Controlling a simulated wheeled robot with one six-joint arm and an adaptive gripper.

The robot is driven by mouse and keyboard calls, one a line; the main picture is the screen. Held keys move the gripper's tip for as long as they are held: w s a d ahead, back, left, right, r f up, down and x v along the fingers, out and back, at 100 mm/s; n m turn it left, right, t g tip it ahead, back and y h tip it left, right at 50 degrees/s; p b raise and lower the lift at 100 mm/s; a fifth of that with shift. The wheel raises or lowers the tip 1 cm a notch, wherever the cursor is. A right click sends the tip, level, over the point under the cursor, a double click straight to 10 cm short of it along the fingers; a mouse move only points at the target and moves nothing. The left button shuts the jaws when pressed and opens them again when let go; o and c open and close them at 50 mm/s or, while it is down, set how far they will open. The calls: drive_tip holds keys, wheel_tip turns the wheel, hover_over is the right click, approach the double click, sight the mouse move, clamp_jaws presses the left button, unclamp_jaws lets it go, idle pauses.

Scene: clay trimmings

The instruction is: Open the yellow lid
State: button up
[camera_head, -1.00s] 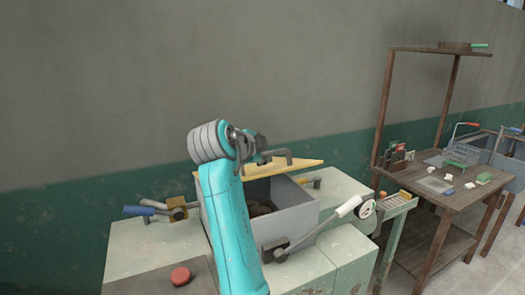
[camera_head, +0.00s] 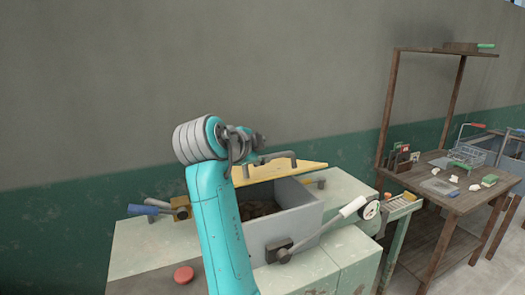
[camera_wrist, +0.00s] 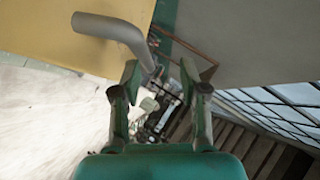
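The yellow lid (camera_head: 290,170) stands raised at the back of a grey bin (camera_head: 290,222), whose dark brown contents show. It carries a grey bar handle (camera_head: 282,156). In the wrist view the lid (camera_wrist: 60,40) fills the upper left, and its handle (camera_wrist: 110,30) bends down toward my gripper (camera_wrist: 160,78). My gripper's two fingers are apart. The handle's end lies close to the left finger; I cannot tell if they touch. In the head view my gripper (camera_head: 252,143) is at the handle's left, partly hidden by my wrist.
A white-handled lever (camera_head: 345,212) sticks out at the bin's front right. A red button (camera_head: 184,274) and a blue-handled lever (camera_head: 150,209) are at the left. A wooden table (camera_head: 445,200) with small items stands at the right. A wall is close behind.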

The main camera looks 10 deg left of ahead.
drive_tip(key=v, duration=0.8)
idle(0.7)
drive_tip(key=shift+f, duration=0.2)
